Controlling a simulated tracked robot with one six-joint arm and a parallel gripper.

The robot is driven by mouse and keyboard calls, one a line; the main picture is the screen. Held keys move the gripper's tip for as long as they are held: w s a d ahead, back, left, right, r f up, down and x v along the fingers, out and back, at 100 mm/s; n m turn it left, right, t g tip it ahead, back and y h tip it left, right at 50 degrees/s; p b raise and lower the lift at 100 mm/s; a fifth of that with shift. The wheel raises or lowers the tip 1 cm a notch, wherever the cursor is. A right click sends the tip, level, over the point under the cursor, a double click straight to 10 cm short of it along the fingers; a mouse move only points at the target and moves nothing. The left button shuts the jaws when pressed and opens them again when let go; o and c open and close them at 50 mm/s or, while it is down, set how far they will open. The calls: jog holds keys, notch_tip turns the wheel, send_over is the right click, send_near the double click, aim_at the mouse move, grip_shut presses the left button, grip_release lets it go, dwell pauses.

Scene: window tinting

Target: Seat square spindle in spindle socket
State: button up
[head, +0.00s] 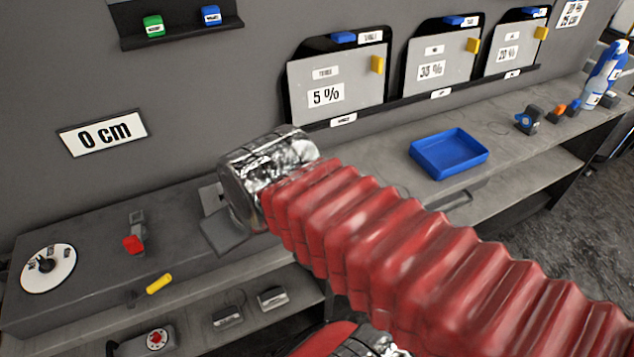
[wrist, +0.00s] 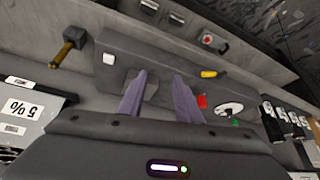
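My gripper (wrist: 160,75) shows in the wrist view as two purple-grey fingers standing apart, with a clear gap and nothing seen held between them. I cannot pick out the spindle socket with certainty; a grey raised part (wrist: 151,88) shows behind the fingers.
A white dial (head: 48,268), a red-tipped clamp (head: 134,243) and a yellow handle (head: 159,284) are on the raised bench at left. A blue tray (head: 449,154) stands to the right. Tint panels (head: 335,85) line the wall. The bench beside the tray is mostly clear.

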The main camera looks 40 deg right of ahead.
jog(key=shift+o, duration=0.5)
jog(key=shift+a, duration=0.1)
jog(key=shift+w, duration=0.1)
jog(key=w+d+f+m, duration=0.1)
jog(key=w+d, duration=0.1)
jog(key=d, duration=1.1)
jog(key=w+d+f+m+g+h, duration=0.1)
jog(key=w+d+m, duration=0.1)
jog(key=d, duration=1)
jog(key=shift+w+d, duration=0.4)
jog(key=shift+w, duration=0.05)
jog(key=shift+f, duration=0.15)
jog(key=shift+x, duration=4.3)
jog(key=shift+f, duration=0.1)
